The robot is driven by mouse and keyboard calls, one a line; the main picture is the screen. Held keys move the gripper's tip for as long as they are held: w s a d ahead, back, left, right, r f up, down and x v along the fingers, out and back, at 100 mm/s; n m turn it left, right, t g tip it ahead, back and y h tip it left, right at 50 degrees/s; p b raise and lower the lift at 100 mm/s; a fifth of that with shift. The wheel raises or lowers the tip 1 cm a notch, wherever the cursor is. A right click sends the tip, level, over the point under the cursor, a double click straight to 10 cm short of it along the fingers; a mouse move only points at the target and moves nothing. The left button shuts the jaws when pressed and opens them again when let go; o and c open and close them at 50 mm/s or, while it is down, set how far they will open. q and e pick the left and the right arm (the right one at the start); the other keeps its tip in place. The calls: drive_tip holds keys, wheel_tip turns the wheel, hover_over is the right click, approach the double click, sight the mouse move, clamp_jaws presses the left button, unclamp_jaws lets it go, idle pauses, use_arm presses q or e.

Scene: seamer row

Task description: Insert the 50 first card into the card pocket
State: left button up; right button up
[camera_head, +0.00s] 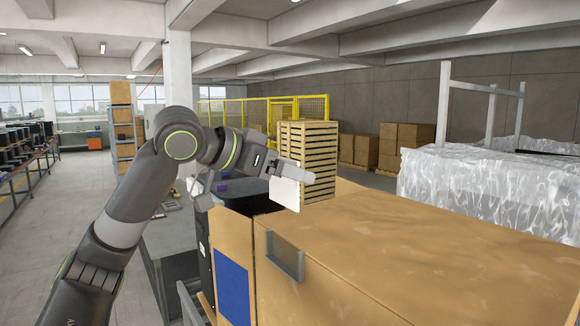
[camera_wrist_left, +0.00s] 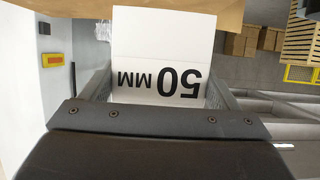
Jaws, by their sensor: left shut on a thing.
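The 50 card (camera_head: 284,192) is a white rectangle held in my left gripper (camera_head: 296,176). In the left wrist view the card (camera_wrist_left: 163,45) reads "50 MM" upside down and sits between the two fingers (camera_wrist_left: 158,92). The card pocket (camera_head: 285,258) looks like a grey metal holder on the upper front edge of a large brown box. The gripper and card are above the pocket in the head view, apart from it. The pocket cannot be made out in the left wrist view. My right gripper is not in view.
The brown box (camera_head: 400,250) fills the lower right, with a blue panel (camera_head: 232,286) on its front. A grey table (camera_head: 165,236) stands to its left. A slatted wooden stack (camera_head: 308,150) and plastic-wrapped goods (camera_head: 480,188) are behind. Open floor lies at left.

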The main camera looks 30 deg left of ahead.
sight(282, 200)
use_arm(q)
wheel_tip(282, 200, down, 3)
drive_tip(key=shift+w+r+b, duration=0.1)
drive_tip(key=shift+r+b, duration=0.05)
drive_tip(key=shift+b, duration=0.9)
drive_tip(key=shift+f+b, duration=0.65)
drive_tip(key=shift+f, duration=0.15)
drive_tip(key=shift+f+b, duration=0.55)
drive_tip(key=shift+f, duration=0.25)
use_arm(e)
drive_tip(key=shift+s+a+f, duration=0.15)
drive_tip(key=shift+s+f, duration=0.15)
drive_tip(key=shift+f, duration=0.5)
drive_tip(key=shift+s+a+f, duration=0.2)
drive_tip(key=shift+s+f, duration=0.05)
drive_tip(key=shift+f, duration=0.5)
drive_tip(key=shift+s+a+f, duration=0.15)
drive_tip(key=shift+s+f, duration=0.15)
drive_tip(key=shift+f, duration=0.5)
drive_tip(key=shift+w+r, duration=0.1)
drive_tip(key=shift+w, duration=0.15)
use_arm(q)
drive_tip(key=shift+r+p, duration=0.1)
drive_tip(key=shift+p, duration=0.55)
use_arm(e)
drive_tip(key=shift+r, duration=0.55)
